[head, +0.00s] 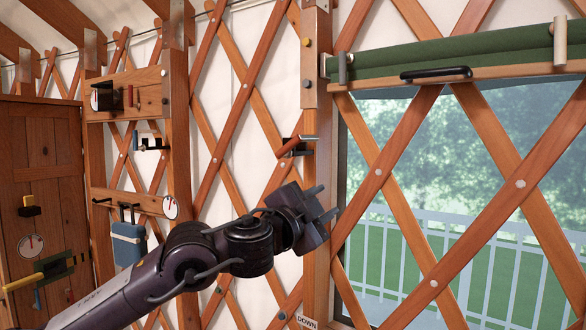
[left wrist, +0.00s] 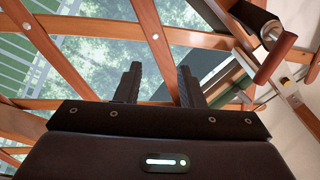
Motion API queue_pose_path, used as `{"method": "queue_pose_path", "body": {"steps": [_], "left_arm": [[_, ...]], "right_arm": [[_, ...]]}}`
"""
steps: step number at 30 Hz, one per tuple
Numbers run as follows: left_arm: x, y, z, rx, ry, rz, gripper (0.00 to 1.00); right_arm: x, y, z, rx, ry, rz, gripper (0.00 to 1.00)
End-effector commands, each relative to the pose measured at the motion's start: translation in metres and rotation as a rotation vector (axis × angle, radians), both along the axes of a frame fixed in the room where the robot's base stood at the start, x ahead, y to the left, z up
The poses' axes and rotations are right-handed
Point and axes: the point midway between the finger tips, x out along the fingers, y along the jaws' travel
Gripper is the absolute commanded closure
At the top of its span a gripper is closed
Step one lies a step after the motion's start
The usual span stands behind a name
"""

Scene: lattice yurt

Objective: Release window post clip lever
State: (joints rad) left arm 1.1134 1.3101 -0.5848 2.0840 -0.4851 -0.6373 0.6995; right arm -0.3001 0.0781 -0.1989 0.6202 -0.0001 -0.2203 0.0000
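The clip lever (head: 297,140), a reddish-brown handle on a dark bracket, sits on the wooden window post (head: 318,90) left of the window. In the left wrist view the reddish-brown handle (left wrist: 275,58) shows at the upper right, beside metal parts. My left gripper (head: 323,202) is below the lever, in front of the post, apart from the handle. Its two fingers (left wrist: 158,85) stand apart with nothing between them. My right gripper is not in view.
A rolled green blind (head: 440,58) with a black handle (head: 436,74) hangs above the window. Crossed lattice slats (head: 400,150) cover the window. Panels with dials and knobs (head: 125,97) and a blue container (head: 129,244) are on the left. A "DOWN" label (head: 307,322) is low on the post.

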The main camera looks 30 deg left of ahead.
Motion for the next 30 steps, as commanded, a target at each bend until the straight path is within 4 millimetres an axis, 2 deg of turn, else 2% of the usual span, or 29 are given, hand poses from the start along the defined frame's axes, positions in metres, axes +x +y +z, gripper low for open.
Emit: {"method": "queue_pose_path", "body": {"steps": [1, 3, 6, 8, 12, 24, 30], "left_arm": [[-0.01, 0.023, 0.028, 0.01, -0.035, 0.027, 0.65], [-0.022, 0.045, 0.053, 0.008, -0.064, 0.048, 0.65], [-0.036, 0.067, 0.077, 0.0, -0.09, 0.068, 0.65], [-0.042, 0.075, 0.085, -0.004, -0.098, 0.077, 0.65], [-0.039, 0.081, 0.094, -0.012, -0.102, 0.078, 0.65], [0.019, 0.083, 0.11, -0.012, -0.103, 0.079, 0.65], [0.03, 0.083, 0.109, -0.01, -0.105, 0.08, 0.65]], "right_arm": [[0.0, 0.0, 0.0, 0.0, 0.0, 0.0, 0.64], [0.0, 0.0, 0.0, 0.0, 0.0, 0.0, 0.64], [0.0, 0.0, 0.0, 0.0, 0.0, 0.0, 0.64], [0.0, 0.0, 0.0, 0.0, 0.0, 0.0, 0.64], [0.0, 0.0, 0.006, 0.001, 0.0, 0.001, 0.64], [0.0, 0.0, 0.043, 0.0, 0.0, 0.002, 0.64], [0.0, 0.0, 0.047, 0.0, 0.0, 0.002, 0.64]]}}
